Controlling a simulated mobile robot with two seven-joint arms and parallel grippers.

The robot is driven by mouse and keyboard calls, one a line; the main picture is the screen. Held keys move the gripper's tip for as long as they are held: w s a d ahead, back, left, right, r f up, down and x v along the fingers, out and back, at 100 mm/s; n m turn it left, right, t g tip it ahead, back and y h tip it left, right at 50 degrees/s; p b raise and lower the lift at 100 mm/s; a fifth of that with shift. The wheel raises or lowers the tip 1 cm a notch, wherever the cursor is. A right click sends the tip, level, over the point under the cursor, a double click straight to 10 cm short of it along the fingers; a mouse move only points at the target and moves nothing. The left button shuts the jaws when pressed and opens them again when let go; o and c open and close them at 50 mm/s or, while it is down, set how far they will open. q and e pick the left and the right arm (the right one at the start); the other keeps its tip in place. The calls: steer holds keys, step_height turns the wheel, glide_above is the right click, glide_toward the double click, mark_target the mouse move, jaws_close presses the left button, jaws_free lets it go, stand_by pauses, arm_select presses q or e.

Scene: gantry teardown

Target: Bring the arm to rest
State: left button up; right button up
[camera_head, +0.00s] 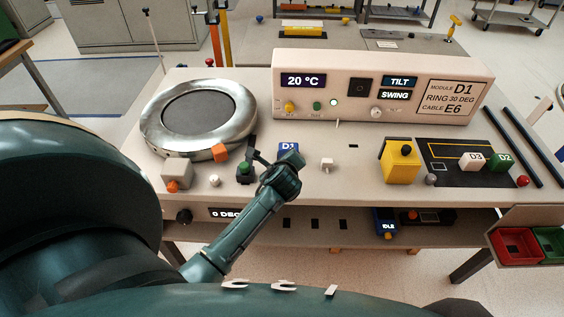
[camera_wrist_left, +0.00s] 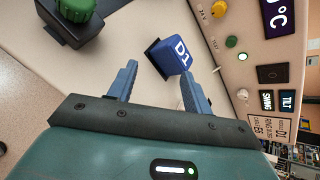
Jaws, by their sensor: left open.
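My left gripper (camera_head: 266,157) is over the front middle of the bench. In the left wrist view its two blue-grey fingers (camera_wrist_left: 158,75) stand apart with nothing between them. A blue block labelled D1 (camera_head: 289,149) sits on the bench beside the gripper. In the left wrist view the D1 block (camera_wrist_left: 173,56) lies beyond the fingertips. A black fixture with a green knob (camera_head: 244,168) stands left of the gripper; in the left wrist view its green knob (camera_wrist_left: 75,8) is at the top left. My right gripper is not in view.
A round metal ring (camera_head: 236,97) is at the bench's left. A control box (camera_head: 420,83) reading 20 °C stands at the back. A yellow block (camera_head: 400,163) and a black tray (camera_head: 446,180) with D3 and D2 blocks are right. Red and green bins (camera_head: 517,246) hang at the right edge.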

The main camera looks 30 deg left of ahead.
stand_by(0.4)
arm_select(q)
steer(key=s+d+r+n+g+h, duration=0.1)
steer(key=s+d+n+g+h, duration=0.1)
steer(key=s+d+n, duration=0.5)
steer(key=s+d+r+n+g+h, duration=0.1)
steer(key=s+n+h, duration=0.2)
steer(key=s+n, duration=0.55)
steer(key=s+d+r+n+g+h, duration=0.1)
steer(key=s+d+n+g+h, duration=0.2)
steer(key=s, duration=0.8)
steer(key=w+d+f+t, duration=0.2)
steer(key=f+t, duration=0.1)
steer(key=f, duration=0.2)
steer(key=w+d+f+t+h, duration=0.1)
steer(key=w+d+f+t, duration=0.2)
steer(key=f, duration=0.2)
steer(key=shift+w+d+t, duration=0.15)
steer(key=shift+d+t, duration=0.15)
steer(key=shift+t, duration=0.1)
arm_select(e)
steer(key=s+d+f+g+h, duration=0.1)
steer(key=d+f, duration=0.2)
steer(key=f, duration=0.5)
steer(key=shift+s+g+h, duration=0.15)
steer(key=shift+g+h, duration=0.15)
arm_select(q)
steer(key=shift+m, duration=0.25)
